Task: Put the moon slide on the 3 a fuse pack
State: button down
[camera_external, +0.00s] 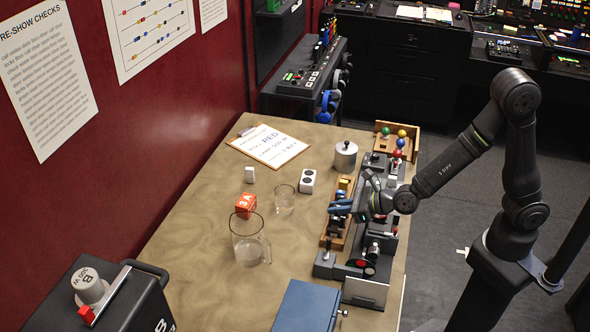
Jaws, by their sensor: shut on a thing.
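The 3 A fuse pack (246,203) is an orange-red box marked "3A" lying on the table, just behind a glass jug. My gripper (340,208) is to its right, low over a long wooden tray (328,240). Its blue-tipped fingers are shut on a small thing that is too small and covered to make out. I cannot pick out the moon slide for sure; no moon mark shows at this size. My gripper is well apart from the fuse pack.
The glass jug (249,246) and a drinking glass (284,200) stand close to the fuse pack. A blue case (305,307) is in front. The table's left part is clear.

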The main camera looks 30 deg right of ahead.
notch_tip(320, 180, up, 20)
jog(key=w+a, duration=0.5)
jog(key=w, duration=0.8)
jog(key=w+a, duration=0.5)
jog(key=w, duration=0.8)
jog(key=s+a+f, duration=0.1)
jog(key=a+f, duration=0.4)
jog(key=f, duration=0.3)
jog(key=s+a+f, duration=0.2)
jog(key=a+f, duration=0.3)
jog(key=f, duration=0.3)
jog(key=shift+s+a, duration=0.25)
jog(key=shift+s, duration=0.05)
jog(key=shift+f, duration=0.2)
jog(key=c, duration=1.4)
grip_release()
